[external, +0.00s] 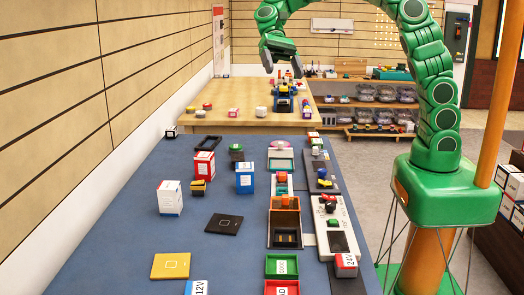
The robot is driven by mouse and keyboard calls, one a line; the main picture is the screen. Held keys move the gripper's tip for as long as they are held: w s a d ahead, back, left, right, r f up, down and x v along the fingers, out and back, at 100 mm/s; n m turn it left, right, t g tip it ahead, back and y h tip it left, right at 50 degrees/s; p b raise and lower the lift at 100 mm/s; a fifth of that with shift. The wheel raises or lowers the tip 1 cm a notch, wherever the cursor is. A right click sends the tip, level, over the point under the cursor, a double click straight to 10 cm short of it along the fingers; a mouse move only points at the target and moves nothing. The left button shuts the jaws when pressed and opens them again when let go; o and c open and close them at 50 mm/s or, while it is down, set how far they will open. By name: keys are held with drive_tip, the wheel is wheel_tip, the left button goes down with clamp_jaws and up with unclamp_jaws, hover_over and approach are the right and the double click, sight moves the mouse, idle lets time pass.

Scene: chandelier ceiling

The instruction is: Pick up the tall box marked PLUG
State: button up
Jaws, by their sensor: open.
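Three upright boxes stand on the blue table (110,240). The tallest is a white box (169,198) at the left. My gripper (282,69) is open and empty, high above the far end of the table, well away from the boxes and pointing down.
A black flat tile (224,224) and a yellow tile (171,266) lie in front of the boxes. A small yellow-black block (198,188) sits close to the red box. Trays and devices (285,220) line the right side. A wooden table (225,97) with small objects is behind.

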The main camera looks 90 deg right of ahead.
sight(245, 178)
drive_tip(key=shift+w+d+f+m+t+y, duration=0.6)
drive_tip(key=shift+w+d+f+m, duration=0.85)
drive_tip(key=shift+w, duration=1.45)
drive_tip(key=shift+w+d+f+m+t+y, duration=0.2)
drive_tip(key=shift+w+d+f+m+y, duration=0.65)
drive_tip(key=shift+w+d, duration=1.5)
drive_tip(key=shift+m, duration=0.4)
drive_tip(key=f, duration=1.6)
drive_tip(key=w+a+f, duration=0.1)
drive_tip(key=f, duration=0.8)
drive_tip(key=shift+x, duration=3.9)
drive_tip(key=shift+w+f, duration=0.1)
drive_tip(key=shift+w, duration=0.05)
drive_tip(key=c, duration=1.1)
